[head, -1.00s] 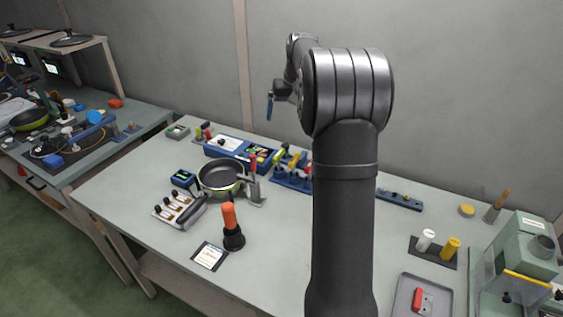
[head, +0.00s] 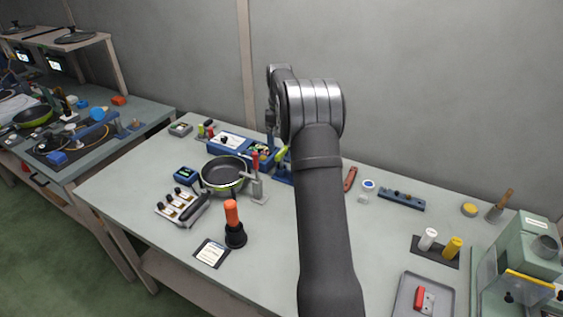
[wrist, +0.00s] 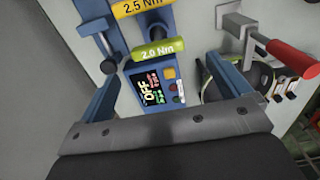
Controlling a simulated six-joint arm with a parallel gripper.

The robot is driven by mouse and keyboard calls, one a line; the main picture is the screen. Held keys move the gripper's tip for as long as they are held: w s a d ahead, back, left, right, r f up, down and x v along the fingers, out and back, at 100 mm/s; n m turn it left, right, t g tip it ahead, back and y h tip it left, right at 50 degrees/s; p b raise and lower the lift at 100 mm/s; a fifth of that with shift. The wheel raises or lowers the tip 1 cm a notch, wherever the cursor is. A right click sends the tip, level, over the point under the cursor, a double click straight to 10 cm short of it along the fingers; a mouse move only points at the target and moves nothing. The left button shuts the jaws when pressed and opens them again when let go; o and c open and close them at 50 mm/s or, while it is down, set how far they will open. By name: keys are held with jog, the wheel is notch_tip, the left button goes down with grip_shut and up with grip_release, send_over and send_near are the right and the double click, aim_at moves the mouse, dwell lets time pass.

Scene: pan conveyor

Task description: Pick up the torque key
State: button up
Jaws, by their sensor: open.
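Two torque keys show in the wrist view: a yellow-green one marked 2.0 Nm (wrist: 158,50) and an orange-yellow one marked 2.5 Nm (wrist: 140,6), cut off by the top edge. Both lie above a blue rack. My gripper (wrist: 165,66) is open, its two blue fingers on either side of the view, with the 2.0 Nm key's handle between and beyond them. I see no contact. In the head view a yellow-green handle (head: 281,154) shows beside my gripper (head: 270,133), partly hidden by my arm.
A red-handled clamp (wrist: 292,58) stands to the right, near the pan (head: 222,174). An orange-handled tool (head: 232,214) stands nearer.

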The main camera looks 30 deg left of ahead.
aim_at(281, 163)
jog(key=f, duration=0.9)
jog(key=shift+w+d, duration=0.1)
jog(key=shift+d, duration=0.2)
jog(key=c, duration=1.2)
